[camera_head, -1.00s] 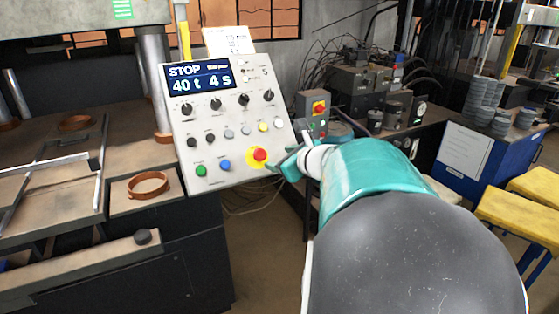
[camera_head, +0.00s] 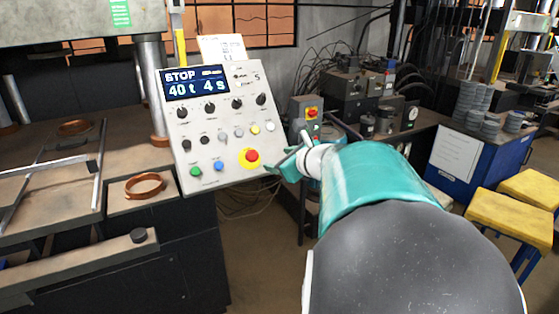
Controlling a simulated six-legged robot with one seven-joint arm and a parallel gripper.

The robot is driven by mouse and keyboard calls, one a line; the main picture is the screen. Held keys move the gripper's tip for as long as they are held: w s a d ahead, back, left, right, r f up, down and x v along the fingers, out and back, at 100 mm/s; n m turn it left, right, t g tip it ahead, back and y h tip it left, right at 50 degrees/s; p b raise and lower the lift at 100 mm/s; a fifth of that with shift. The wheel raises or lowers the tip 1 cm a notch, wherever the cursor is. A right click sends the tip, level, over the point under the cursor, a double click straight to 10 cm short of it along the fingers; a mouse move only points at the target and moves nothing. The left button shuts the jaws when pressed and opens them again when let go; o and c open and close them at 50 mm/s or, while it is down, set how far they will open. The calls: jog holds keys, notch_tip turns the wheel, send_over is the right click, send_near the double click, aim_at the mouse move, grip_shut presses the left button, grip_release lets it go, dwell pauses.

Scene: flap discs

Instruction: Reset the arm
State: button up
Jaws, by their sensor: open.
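My arm reaches forward from the bottom right, with a dark grey and teal link nearest the camera. My gripper (camera_head: 281,163) is at its far end, small and teal, just right of the control panel's lower right edge. It appears open and holds nothing that I can see. The arm partly hides the gripper. The white control panel (camera_head: 215,132) has a screen reading STOP, 40 t, 4 s. Its red emergency button (camera_head: 252,155) on a yellow ring is left of my gripper, with a small gap between them in the picture.
A press bench (camera_head: 60,210) with a copper-coloured ring (camera_head: 145,186) is at left. A grey box with a red switch (camera_head: 312,113) stands behind my gripper. A blue cabinet (camera_head: 460,160) bears stacked discs (camera_head: 476,103). Yellow stools (camera_head: 512,215) are at right.

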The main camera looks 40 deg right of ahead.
jog(key=shift+w+f, duration=0.1)
dwell(0.3)
jog(key=s+a+f+n+g+y, duration=0.2)
jog(key=a+n, duration=0.7)
jog(key=a, duration=0.3)
jog(key=s+a+f+n+g+y, duration=0.1)
jog(key=s+a+n+g+y, duration=0.15)
jog(key=a+n, duration=0.8)
jog(key=s+a+f+n+g+h, duration=0.3)
jog(key=s+a+n, duration=0.7)
jog(key=n, duration=0.4)
jog(key=shift+s+f, duration=0.8)
jog(key=shift+f, duration=0.1)
jog(key=shift+a, duration=0.1)
jog(key=shift+c, duration=0.5)
